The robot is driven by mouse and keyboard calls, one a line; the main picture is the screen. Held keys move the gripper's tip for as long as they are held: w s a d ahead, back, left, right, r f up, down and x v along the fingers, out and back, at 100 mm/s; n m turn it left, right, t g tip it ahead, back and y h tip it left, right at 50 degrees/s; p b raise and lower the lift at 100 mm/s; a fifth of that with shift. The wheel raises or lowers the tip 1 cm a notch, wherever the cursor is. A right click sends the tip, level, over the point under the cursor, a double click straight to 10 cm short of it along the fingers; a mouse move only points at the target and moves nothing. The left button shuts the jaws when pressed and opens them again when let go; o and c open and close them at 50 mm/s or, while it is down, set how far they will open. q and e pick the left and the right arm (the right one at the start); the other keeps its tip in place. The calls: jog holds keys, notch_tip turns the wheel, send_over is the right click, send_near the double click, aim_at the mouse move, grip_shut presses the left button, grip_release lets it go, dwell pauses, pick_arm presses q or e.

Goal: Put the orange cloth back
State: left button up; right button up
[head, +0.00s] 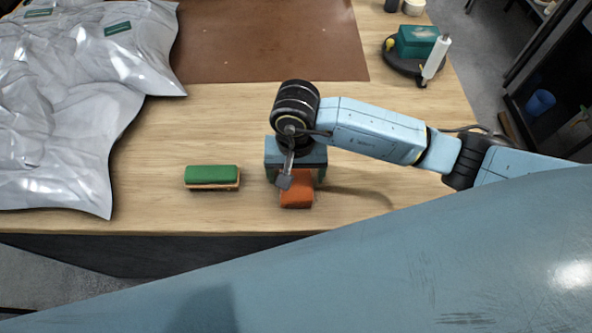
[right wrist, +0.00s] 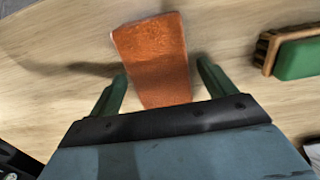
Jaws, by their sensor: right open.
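The orange cloth (head: 297,190) is a folded block lying on the wooden table near its front edge. My right gripper (head: 295,178) is over the cloth's far end, pointing down. In the right wrist view, the orange cloth (right wrist: 152,58) lies between and beyond the two green fingers of the right gripper (right wrist: 160,85). The fingers are spread apart, with a gap on each side of the cloth. Part of the cloth is hidden by the gripper in both views. My left gripper is not in view.
A green-topped brush (head: 211,175) lies left of the cloth, also in the right wrist view (right wrist: 296,58). Silvery bags (head: 60,110) cover the table's left. A brown mat (head: 270,40) lies at the back. A green box (head: 417,40) and white bottle (head: 436,58) stand back right.

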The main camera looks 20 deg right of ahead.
aim_at(296, 173)
jog(key=shift+r, duration=0.25)
notch_tip(296, 173, up, 12)
jog(key=shift+w+b, duration=0.3)
jog(key=shift+b, duration=0.05)
jog(key=shift+f, duration=0.1)
